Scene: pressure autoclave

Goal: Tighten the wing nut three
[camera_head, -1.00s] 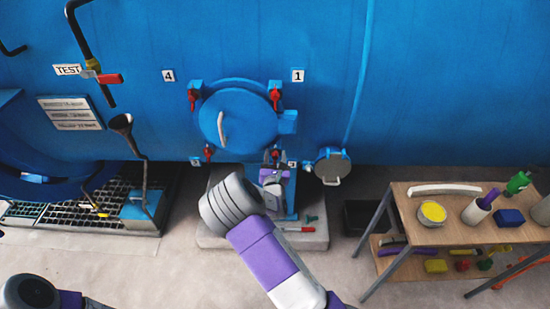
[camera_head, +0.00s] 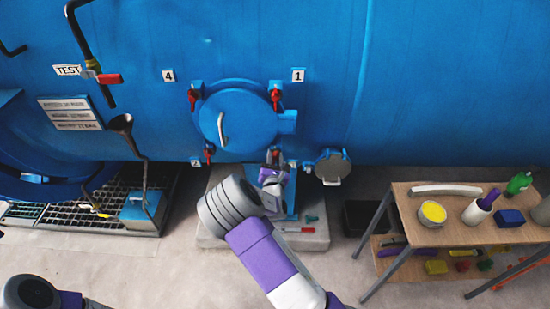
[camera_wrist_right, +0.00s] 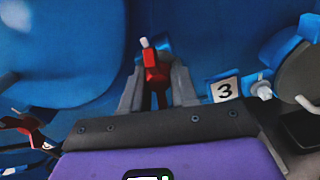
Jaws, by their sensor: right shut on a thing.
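The red wing nut three (camera_wrist_right: 155,72) sits between the two grey fingers of my right gripper (camera_wrist_right: 158,90) in the right wrist view, beside the label "3" (camera_wrist_right: 224,89). The right gripper is shut on it. In the head view my right gripper (camera_head: 273,160) is at the lower right of the round blue hatch (camera_head: 238,125), and the arm hides part of that spot. Red wing nuts also show at the hatch's upper right (camera_head: 275,97), upper left (camera_head: 193,98) and lower left (camera_head: 209,151). My left gripper is out of view; only a piece of that arm shows at the lower left.
A small round port (camera_head: 332,166) is right of the gripper. A wooden table (camera_head: 406,205) with a yellow-filled bowl (camera_head: 433,213) and other items stands at the right. A metal grate (camera_head: 90,215) lies at the left.

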